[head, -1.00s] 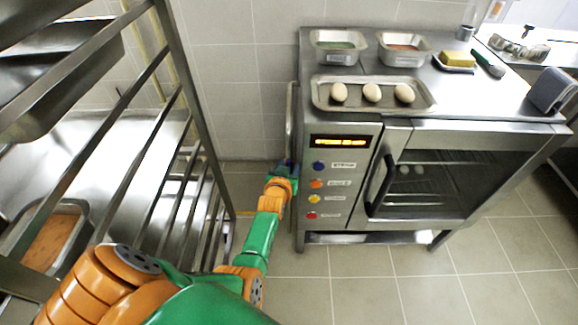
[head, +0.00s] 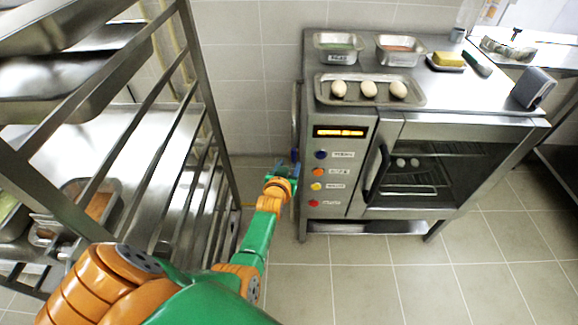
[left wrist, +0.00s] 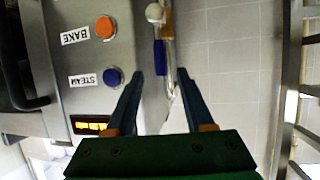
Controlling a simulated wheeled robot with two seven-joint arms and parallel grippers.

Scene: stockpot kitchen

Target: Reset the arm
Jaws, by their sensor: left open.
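My left arm reaches forward between the rack and the oven. My left gripper (head: 282,166) is open and empty beside the oven's left side. In the left wrist view its two blue fingers (left wrist: 166,78) are spread apart. A metal bar with a blue part (left wrist: 160,57) on the oven's side shows beyond and between the fingertips; I cannot tell whether they touch it. My right gripper is not in view.
The steel oven (head: 335,110) has a lit display, coloured buttons and a shut glass door. A tray (head: 415,99) with three eggs and two metal containers stand on top. A metal rack (head: 205,110) with trays stands close on the left. The floor in front is clear.

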